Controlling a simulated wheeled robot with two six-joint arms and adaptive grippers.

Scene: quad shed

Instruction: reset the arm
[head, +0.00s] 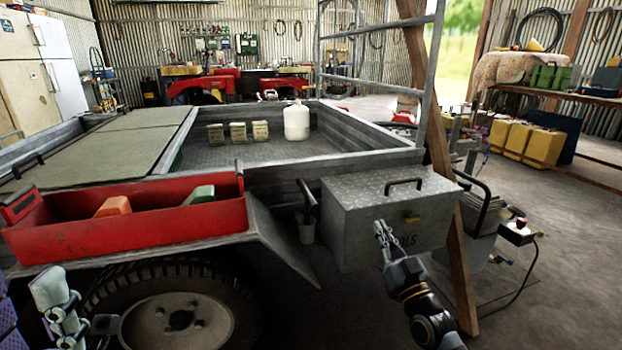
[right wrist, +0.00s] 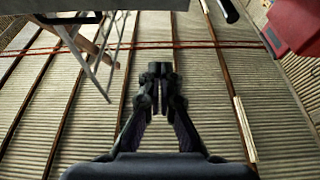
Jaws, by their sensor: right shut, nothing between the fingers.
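My right gripper (head: 380,228) points upward in front of the metal toolbox, and its fingers are together. In the right wrist view the right gripper (right wrist: 160,72) is also shut and empty, with the corrugated surface behind it. Part of my left gripper (head: 55,300) shows at the lower left, beside the trailer wheel. Its fingers are not clear enough to tell whether they are open.
The metal toolbox (head: 372,205) is on the trailer's side, close behind my right gripper. A red tray (head: 130,232) sits over the trailer wheel (head: 178,318). A wooden post (head: 459,262) stands right of the gripper. Concrete floor (head: 575,270) is open at the far right.

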